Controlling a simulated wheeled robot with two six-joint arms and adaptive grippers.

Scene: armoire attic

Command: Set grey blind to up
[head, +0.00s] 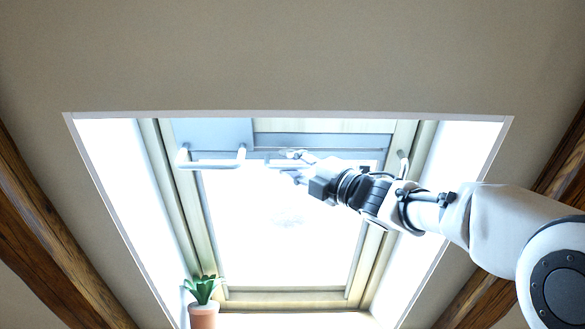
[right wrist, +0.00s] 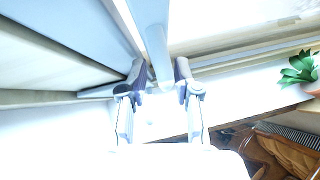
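A grey blind (head: 212,133) is gathered at the top of the bright skylight window. It looks like a blue-grey panel on the left with a thinner grey strip (head: 330,142) to the right. A pale U-shaped handle (head: 212,164) hangs below its left part. My right gripper (head: 291,163) reaches in from the right, just below the strip. In the right wrist view, the fingers (right wrist: 159,72) are apart, with a pale bar (right wrist: 156,50) between them; I cannot tell whether they touch it. Glare hides details around the fingertips. My left gripper is not in view.
The window frame (head: 285,299) surrounds bright glass. A potted plant (head: 203,312) stands at the lower left, and it also shows in the right wrist view (right wrist: 298,68). Another pale handle end (head: 403,165) shows behind my right arm. Wooden beams (head: 45,225) flank the opening.

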